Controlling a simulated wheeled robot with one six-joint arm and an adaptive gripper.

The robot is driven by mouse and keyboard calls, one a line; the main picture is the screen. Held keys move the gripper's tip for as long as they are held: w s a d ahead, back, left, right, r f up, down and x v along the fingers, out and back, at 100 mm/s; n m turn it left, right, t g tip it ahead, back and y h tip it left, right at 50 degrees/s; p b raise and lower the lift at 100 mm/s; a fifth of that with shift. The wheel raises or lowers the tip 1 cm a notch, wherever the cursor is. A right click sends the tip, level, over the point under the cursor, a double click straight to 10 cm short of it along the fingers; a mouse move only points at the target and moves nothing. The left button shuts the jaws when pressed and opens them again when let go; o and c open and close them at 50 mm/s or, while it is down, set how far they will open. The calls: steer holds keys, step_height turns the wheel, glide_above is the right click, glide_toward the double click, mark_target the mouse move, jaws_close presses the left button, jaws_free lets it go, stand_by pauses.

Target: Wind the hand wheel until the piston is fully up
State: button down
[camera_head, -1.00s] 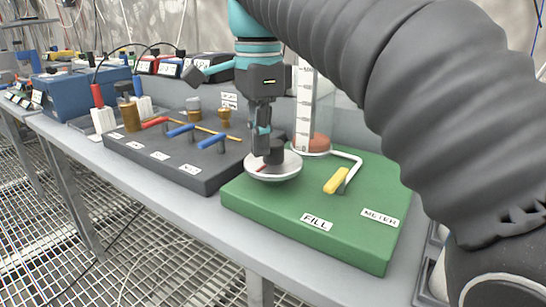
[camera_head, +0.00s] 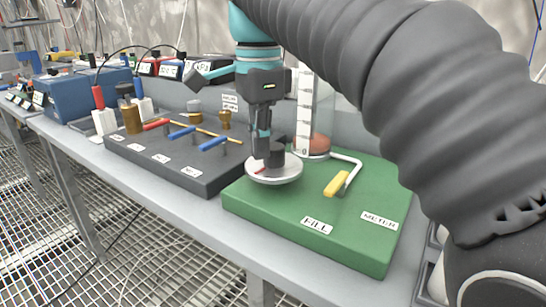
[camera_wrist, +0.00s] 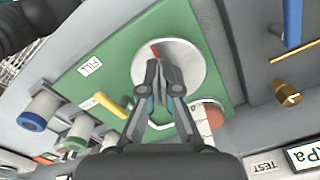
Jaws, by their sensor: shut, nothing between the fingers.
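The hand wheel (camera_head: 262,178) is a pale grey disc with a red mark on the green base (camera_head: 262,208), left of its middle. It also shows in the wrist view (camera_wrist: 193,56). My gripper (camera_head: 266,162) points down over the wheel with its fingers shut and nothing between them. In the wrist view my gripper (camera_wrist: 160,66) overlaps the wheel face, near the red mark; I cannot tell whether it touches. The piston (camera_head: 319,145) is a reddish-brown disc low in the clear cylinder (camera_head: 325,98), near the 0 of the scale (camera_head: 304,110).
A yellow-handled lever (camera_head: 337,183) stands right of the wheel on the green base. A dark valve panel (camera_head: 170,160) with red and blue handles lies to the left. A blue box (camera_head: 80,93) stands farther left. The bench's front strip (camera_head: 200,212) is clear.

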steer(key=shift+w+a+r+p, duration=0.1)
steer(key=shift+w+a+p, duration=0.1)
steer(key=shift+w+p, duration=0.5)
steer(key=shift+w+a, duration=0.1)
steer(key=shift+w, duration=0.4)
stand_by(0.5)
steer(key=shift+a, duration=0.3)
steer(key=shift+a, duration=0.1)
steer(key=shift+a+r, duration=0.1)
steer(key=shift+r, duration=2.8)
